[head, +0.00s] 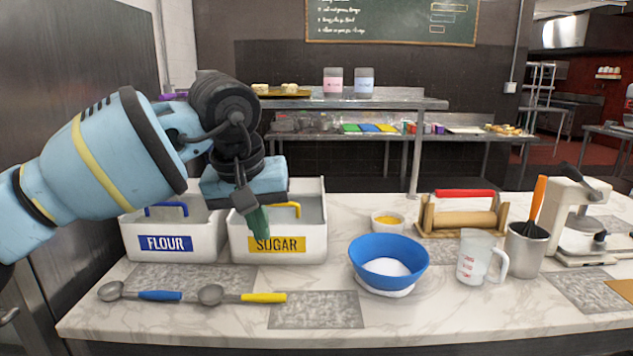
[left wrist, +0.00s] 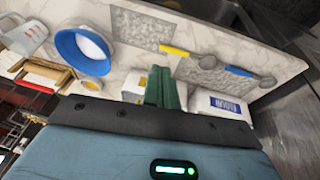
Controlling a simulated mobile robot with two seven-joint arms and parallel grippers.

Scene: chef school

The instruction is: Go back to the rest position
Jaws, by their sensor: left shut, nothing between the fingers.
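My left gripper (head: 259,222) hangs in front of the sugar bin (head: 308,245), its green fingers pointing down and closed together with nothing between them. In the left wrist view the closed green fingers (left wrist: 162,88) overlap the sugar bin. My left arm comes in from the left above the flour bin (head: 205,240). My right gripper is not in view.
Two scoops, blue-handled (head: 160,295) and yellow-handled (head: 264,297), lie on the counter. A blue bowl (head: 372,250) with white contents, a measuring cup (head: 480,258), a utensil cup (head: 523,250) and a scale-like machine (head: 570,225) stand to the right. A dark wall (head: 80,120) is at left.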

